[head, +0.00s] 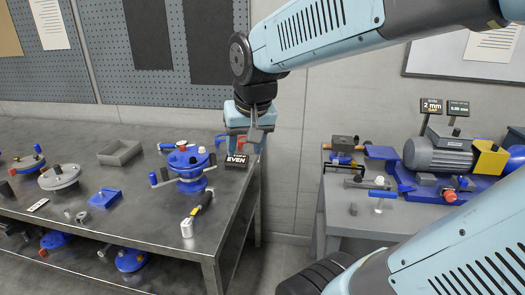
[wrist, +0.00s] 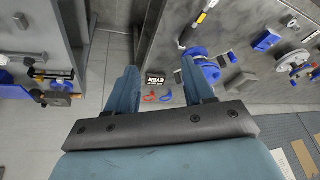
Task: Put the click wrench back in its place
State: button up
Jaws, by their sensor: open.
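A slim tool with a black handle, a yellow band and a silver end (head: 198,212) lies on the left bench near its right front edge; it looks like the click wrench. It also shows at the top of the wrist view (wrist: 201,22). My gripper (head: 247,146) is open and empty, above the bench's right end, behind and to the right of that tool. In the wrist view, my gripper's fingers (wrist: 158,68) are apart, with a small black "EVEN" sign (wrist: 155,81) showing between and beyond them. I cannot tell which spot is the wrench's place.
A gap separates the left bench (head: 130,225) from the right bench (head: 345,215), which holds a motor (head: 437,150) and loose parts.

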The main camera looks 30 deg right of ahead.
jog(key=s+d+r+n+t, duration=0.1)
jog(key=s+n, duration=0.1)
jog(key=s, duration=0.4)
jog(key=shift+s, duration=0.2)
